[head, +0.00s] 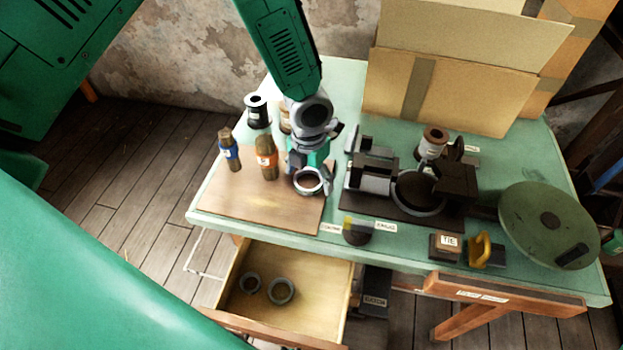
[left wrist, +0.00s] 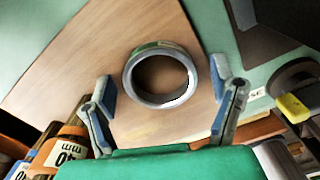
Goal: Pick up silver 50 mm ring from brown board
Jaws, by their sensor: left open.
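The silver ring (head: 308,193) lies flat near the right side of the brown board (head: 232,196). In the left wrist view the ring (left wrist: 160,103) shows from above, with a greenish patch on its far outer side. My left gripper (head: 311,174) is pointed down over the ring. In the left wrist view its two fingers are spread, one on each side of the ring, with a visible gap on both sides. The gripper is open and holds nothing. The exact height of the fingertips over the board is hard to tell. My right gripper does not show.
Bottles with orange (head: 266,160) and blue (head: 229,153) labels stand left of the gripper. A dark press fixture (head: 375,170) is to the right, with a green handwheel (head: 536,215) beyond. An open drawer (head: 318,310) below holds two grey rings. Cardboard boxes (head: 440,90) stand behind.

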